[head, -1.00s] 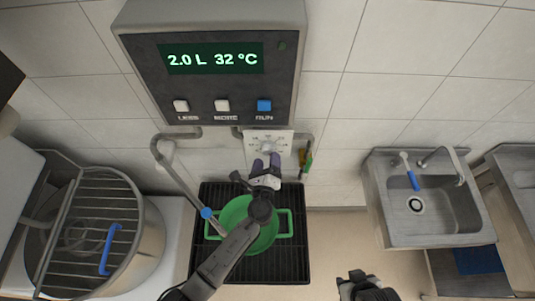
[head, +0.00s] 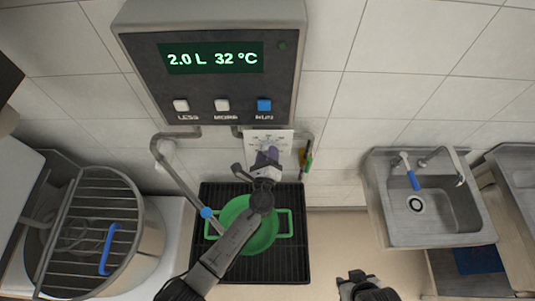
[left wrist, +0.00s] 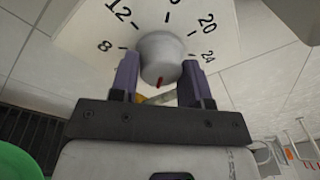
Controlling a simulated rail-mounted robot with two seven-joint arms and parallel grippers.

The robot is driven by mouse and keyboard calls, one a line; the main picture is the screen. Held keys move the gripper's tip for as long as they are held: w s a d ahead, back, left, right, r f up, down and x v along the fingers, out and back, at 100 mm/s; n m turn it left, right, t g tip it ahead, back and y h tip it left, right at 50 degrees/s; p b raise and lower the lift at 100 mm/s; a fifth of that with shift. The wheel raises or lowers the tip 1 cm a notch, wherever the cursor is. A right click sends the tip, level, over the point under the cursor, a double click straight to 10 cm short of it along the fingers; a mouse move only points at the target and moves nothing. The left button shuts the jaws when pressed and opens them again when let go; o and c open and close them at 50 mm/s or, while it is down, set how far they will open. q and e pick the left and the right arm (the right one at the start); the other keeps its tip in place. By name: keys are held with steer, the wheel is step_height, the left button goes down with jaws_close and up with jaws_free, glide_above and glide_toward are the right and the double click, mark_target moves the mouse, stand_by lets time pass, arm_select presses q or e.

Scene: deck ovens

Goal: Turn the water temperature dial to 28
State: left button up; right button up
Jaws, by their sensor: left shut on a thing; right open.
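The water temperature dial (left wrist: 160,60) is a round grey-white knob with a red mark at its lower edge in the left wrist view. Its white plate (head: 283,137) carries numbers; 8, 12, 20 and 24 are readable, and the number at the red mark is hidden. The display (head: 211,58) reads 2.0 L and 32 °C. My left gripper (head: 267,153) is at the dial, its purple fingers (left wrist: 160,80) shut on the knob from both sides. In the head view it hides most of the dial. My right gripper (head: 358,279) is open and empty at the bottom.
A green pot (head: 281,222) stands on a black grate (head: 210,260) under my left arm. A bent pipe (head: 178,180) is close left of it. A mixer bowl with a guard (head: 95,215) is at left, a steel sink (head: 380,210) at right.

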arm_select(q)
steer(key=shift+c, duration=1.4)
steer(key=shift+f+b, duration=0.15)
steer(key=shift+b, duration=0.25)
steer(key=shift+d+n+t+b, duration=0.1)
steer(key=shift+n+t+b, duration=0.3)
steer(key=shift+n+b, duration=4.6)
steer(key=shift+m+b, duration=0.4)
steer(key=o, duration=0.9)
steer(key=s+a, duration=0.1)
steer(key=s, duration=1.2)
steer(key=shift+s+f, duration=0.35)
steer(key=shift+f, duration=0.1)
